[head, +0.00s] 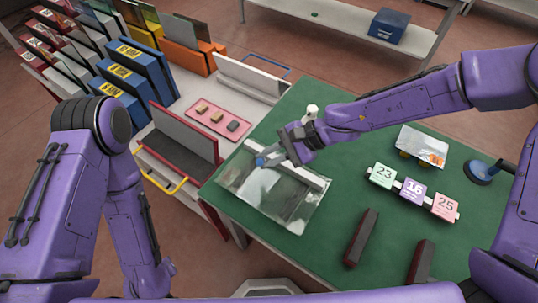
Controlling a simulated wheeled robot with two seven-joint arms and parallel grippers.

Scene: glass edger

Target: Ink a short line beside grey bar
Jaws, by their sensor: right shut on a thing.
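A clear glass sheet (262,192) lies on the green table, its surface full of reflections. A light grey bar (316,180) lies along its far edge. No ink line can be made out. My left arm hangs at the left, and its gripper is not in view.
On the green table (330,262) are number cards (415,190), dark red bars (361,238), a small clear sheet (423,143) and a blue suction cup (480,172). A pink tray (219,123) with small blocks and racks of panels (135,72) stand left.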

